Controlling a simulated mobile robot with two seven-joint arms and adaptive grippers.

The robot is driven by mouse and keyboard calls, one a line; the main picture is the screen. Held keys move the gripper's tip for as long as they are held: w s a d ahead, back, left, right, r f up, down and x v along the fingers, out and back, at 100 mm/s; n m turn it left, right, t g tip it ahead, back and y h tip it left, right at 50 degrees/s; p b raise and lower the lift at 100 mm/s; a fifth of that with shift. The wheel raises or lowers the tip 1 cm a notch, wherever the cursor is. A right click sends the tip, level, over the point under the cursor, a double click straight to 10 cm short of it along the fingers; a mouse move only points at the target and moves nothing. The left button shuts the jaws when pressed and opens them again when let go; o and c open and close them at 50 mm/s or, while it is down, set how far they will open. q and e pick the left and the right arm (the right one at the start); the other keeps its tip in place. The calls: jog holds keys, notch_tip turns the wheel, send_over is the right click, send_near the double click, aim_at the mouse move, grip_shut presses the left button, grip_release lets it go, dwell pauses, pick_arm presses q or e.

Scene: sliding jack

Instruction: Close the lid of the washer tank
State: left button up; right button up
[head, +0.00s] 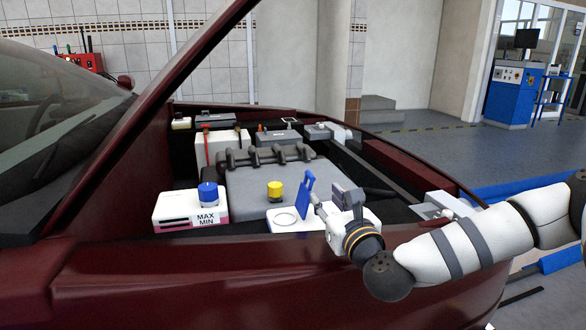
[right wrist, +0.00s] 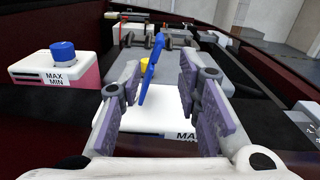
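The washer tank (head: 282,224) is a white box in the engine bay, with a round opening on its top. Its blue lid (head: 306,190) stands raised, close to upright, beside the opening. My right gripper (head: 331,200) is over the right part of the tank, just right of the lid. In the right wrist view, the lid (right wrist: 153,68) shows edge-on between and beyond the two open fingers (right wrist: 158,92), with the white tank (right wrist: 165,122) below. No contact with the lid is clear. The gripper partly hides the tank. My left gripper is not in view.
A white-and-pink tank (head: 180,212) with a blue cap and MAX/MIN marks stands left. A yellow cap (head: 274,188) and the grey engine cover (head: 250,178) lie behind the lid. The raised hood (head: 165,105) slopes up at left; the dark red front edge (head: 200,262) is nearest.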

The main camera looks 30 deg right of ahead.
aim_at(313, 179)
jog(key=x, duration=1.1)
jog(key=shift+a+r+b, duration=0.1)
jog(key=shift+r+b, duration=0.2)
grip_shut()
